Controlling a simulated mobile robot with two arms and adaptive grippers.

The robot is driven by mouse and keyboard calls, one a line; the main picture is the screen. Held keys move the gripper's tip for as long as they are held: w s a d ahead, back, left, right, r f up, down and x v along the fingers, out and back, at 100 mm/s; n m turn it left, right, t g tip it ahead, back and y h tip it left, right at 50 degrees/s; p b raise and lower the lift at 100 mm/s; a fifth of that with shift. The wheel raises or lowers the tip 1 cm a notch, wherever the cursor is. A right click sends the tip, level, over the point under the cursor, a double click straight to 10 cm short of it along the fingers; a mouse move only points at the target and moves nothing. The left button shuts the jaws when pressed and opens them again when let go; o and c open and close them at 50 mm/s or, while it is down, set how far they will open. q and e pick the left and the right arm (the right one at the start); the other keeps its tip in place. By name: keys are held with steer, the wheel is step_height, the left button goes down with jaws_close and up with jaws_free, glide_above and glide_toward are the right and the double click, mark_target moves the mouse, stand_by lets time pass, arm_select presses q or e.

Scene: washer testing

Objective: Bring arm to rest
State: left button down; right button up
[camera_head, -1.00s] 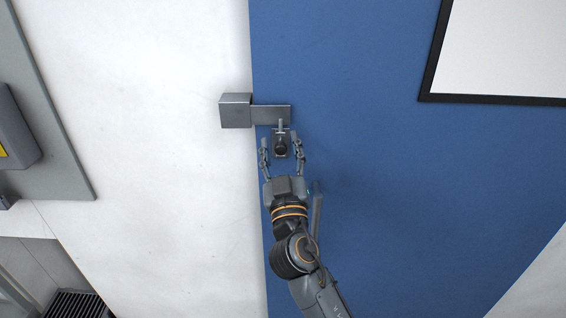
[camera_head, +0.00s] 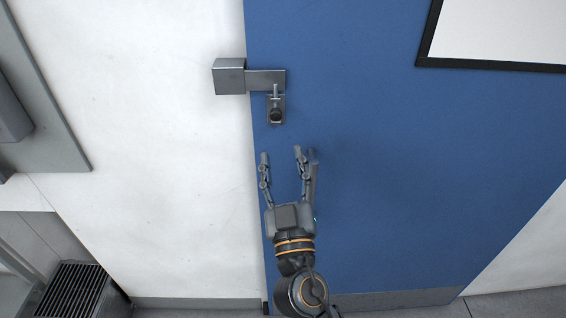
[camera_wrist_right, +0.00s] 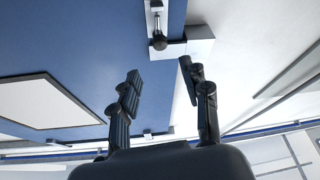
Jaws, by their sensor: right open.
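My right gripper (camera_head: 282,158) is open and empty in the head view, in front of the blue door (camera_head: 400,170). Its fingertips are below and apart from the dark round knob (camera_head: 275,115) on the door's small metal latch plate. In the right wrist view my right gripper's spread fingers (camera_wrist_right: 164,78) show, with nothing between them. The knob (camera_wrist_right: 159,42) is beyond the fingers there. My left gripper is in neither view.
A grey metal box (camera_head: 229,76) with a bar (camera_head: 265,79) sits at the door's left edge above the knob. A white wall (camera_head: 150,130) is on the left. A black-framed white panel (camera_head: 500,30) is at upper right. A dark slatted unit (camera_head: 75,290) stands at lower left.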

step_height(320, 180, down, 24)
steer(key=w+n+g, duration=0.2)
steer(key=w+g, duration=0.1)
steer(key=g, duration=0.3)
steer(key=s+d+f+g, duration=0.2)
steer(key=s+f, duration=0.1)
steer(key=f, duration=0.5)
steer(key=s+d+f+g+b, duration=0.1)
steer(key=s+f+g, duration=0.1)
steer(key=f, duration=0.6)
steer(key=s+d+f+g, duration=0.1)
steer(key=s+d+f, duration=0.15)
steer(key=f, duration=0.55)
steer(key=s+d+f+m+g, duration=0.1)
steer(key=s+d+f+g, duration=0.2)
steer(key=s+d+f, duration=0.2)
steer(key=s+d+f+m+g+h, duration=0.1)
steer(key=s+d+f+g, duration=0.2)
steer(key=s+f, duration=0.9)
steer(key=s+d+f+m+g+h, duration=0.1)
steer(key=s+d+f+g, duration=0.3)
steer(key=s, duration=1.7)
steer(key=d+f+m+b, duration=0.1)
steer(key=d+f, duration=0.4)
steer(key=shift+f, duration=0.15)
steer(key=shift+s, duration=0.1)
